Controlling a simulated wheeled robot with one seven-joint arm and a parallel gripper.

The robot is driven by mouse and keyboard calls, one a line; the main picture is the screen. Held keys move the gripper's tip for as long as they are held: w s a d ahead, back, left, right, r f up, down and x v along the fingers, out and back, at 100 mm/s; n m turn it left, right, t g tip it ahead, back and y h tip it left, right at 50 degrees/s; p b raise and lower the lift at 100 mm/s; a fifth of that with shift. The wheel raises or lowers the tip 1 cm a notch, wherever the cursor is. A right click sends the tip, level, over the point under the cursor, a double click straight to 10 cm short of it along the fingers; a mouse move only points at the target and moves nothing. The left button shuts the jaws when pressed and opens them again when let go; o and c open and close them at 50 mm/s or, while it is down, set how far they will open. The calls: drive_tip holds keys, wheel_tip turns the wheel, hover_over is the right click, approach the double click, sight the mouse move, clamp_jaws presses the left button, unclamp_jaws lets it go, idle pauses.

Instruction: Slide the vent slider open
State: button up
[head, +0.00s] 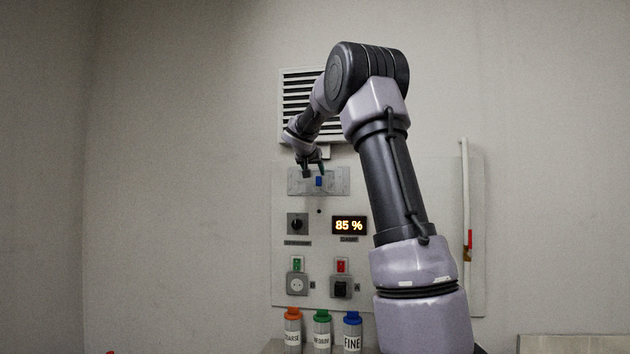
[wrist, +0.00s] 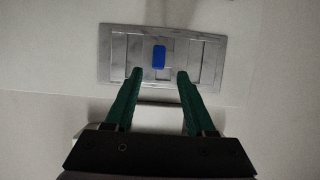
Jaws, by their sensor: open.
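The vent slider is a metal plate (head: 340,182) on the wall panel, below the louvred vent, with a small blue knob (head: 319,181) near its middle. In the wrist view the slider plate (wrist: 218,58) lies ahead, and the blue knob (wrist: 158,57) sits a little left of its centre. My gripper (head: 310,166) is in front of the upper part of the plate. In the wrist view my gripper (wrist: 159,73) has its two green fingers apart, with the knob between and just beyond the tips. Nothing is held. Whether the fingers touch the plate cannot be told.
The louvred vent (head: 298,92) is above. Below are a dark rotary knob (head: 297,224), a display (head: 349,225) reading 85 %, and a socket (head: 297,284) and switch (head: 341,288). Orange-, green- and blue-capped bottles (head: 322,338) stand at the bottom. A vertical pipe (head: 465,200) is at right.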

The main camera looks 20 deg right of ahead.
sight(318, 179)
drive_tip(key=x, duration=0.6)
drive_tip(key=shift+w+d+f, duration=0.1)
drive_tip(key=shift+w+d, duration=0.05)
drive_tip(key=shift+d, duration=0.1)
clamp_jaws()
idle(1.2)
